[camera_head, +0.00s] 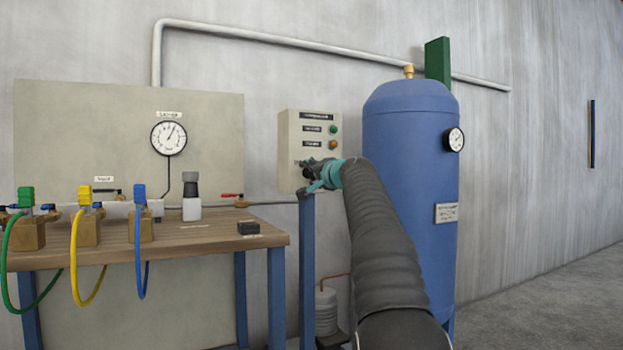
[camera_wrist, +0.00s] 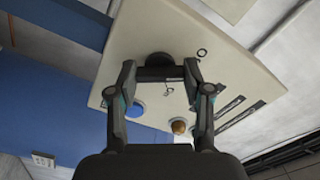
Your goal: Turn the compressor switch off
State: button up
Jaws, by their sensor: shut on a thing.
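A beige control box (camera_head: 288,145) hangs on the wall left of the blue tank, with dark labels and a green and an orange lamp on its front. My gripper (camera_head: 318,172) is at the lower part of that front and hides the switch in the head view. In the wrist view, a dark switch knob (camera_wrist: 160,59) stands on the face of the box (camera_wrist: 230,70). My gripper's two fingers (camera_wrist: 160,74) are on either side of the knob, shut on it. Small dark marks are printed around the knob. I cannot tell which mark it points to.
The blue tank (camera_head: 410,180) with a gauge stands close to the right of my arm. A blue post (camera_head: 306,270) rises below the box. A wooden bench (camera_head: 190,238) with valves, hoses and a bottle is at left. Bare floor (camera_head: 540,290) lies at right.

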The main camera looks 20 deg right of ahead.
jog(key=shift+n+b, duration=0.3)
jog(key=shift+n, duration=0.9)
jog(key=o, duration=1.2)
jog(key=shift+c, duration=0.2)
jog(key=shift+s, duration=0.15)
jog(key=s, duration=1.1)
jog(key=shift+s+d, duration=0.15)
jog(key=shift+s, duration=0.25)
